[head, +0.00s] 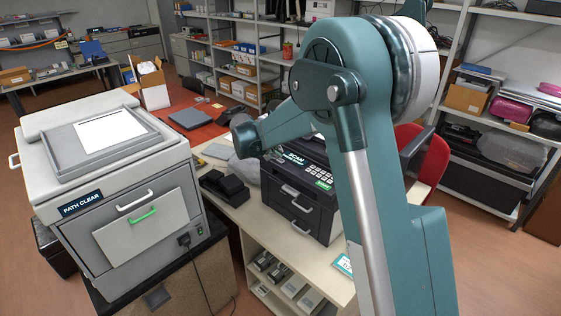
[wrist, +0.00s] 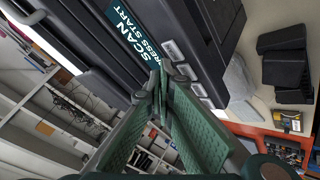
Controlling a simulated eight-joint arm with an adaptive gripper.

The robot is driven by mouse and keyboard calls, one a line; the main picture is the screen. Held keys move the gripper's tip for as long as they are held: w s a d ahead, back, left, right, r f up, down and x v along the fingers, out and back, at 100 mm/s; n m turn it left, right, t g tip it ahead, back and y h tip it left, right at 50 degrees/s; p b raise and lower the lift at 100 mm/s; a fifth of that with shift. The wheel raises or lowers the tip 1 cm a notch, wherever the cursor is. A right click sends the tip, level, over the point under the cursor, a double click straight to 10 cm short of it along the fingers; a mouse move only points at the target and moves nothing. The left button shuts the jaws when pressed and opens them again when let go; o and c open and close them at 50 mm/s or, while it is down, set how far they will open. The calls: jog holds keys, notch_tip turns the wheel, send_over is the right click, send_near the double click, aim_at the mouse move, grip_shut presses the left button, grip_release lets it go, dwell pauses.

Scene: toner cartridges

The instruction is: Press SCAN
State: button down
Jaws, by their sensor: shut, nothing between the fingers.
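A black office machine (head: 298,200) stands on the cream table. Its front panel has a display reading SCAN (head: 293,158), a keypad (head: 316,171) and a green key (head: 323,184). In the wrist view the display (wrist: 130,38) reads SCAN and PRESS START, with several pale grey keys (wrist: 187,68) beside it. My gripper (wrist: 160,76) is shut and empty, its fingertips in front of the panel near the display's lower edge. I cannot tell whether the tips touch it. In the head view my arm covers part of the machine, and I cannot make out the fingers.
Black blocky items (head: 224,187) lie on the table left of the machine. A large grey machine (head: 110,180) labelled PATH CLEAR stands at the left. A red chair (head: 428,155) is behind my arm at the right. Shelves (head: 235,70) line the back.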

aim_at(280, 160)
jog(key=shift+r, duration=0.1)
jog(key=shift+r+p, duration=0.75)
jog(key=shift+r, duration=1.7)
jog(key=shift+s+d, duration=0.1)
jog(key=s+d+r+y+b, duration=0.1)
jog(key=s+d+r+b, duration=0.1)
jog(key=s+d, duration=0.6)
jog(key=s+d+r+m+g+y+b, duration=0.1)
jog(key=s+d+r+b, duration=0.15)
jog(key=s, duration=0.95)
jog(key=s+d+r+y+b, duration=0.1)
jog(key=s+d+r, duration=0.1)
jog(key=s+d, duration=0.55)
jog(key=s+d+f+y+b, duration=0.1)
jog(key=s+f, duration=0.5)
jog(key=s, duration=0.9)
jog(key=s+d+f+m+y+b, duration=0.1)
jog(key=s+f+b, duration=0.3)
jog(key=s, duration=1.1)
jog(key=shift+s+d+f, duration=0.15)
jog(key=shift+d+f, duration=0.25)
jog(key=shift+f, duration=0.55)
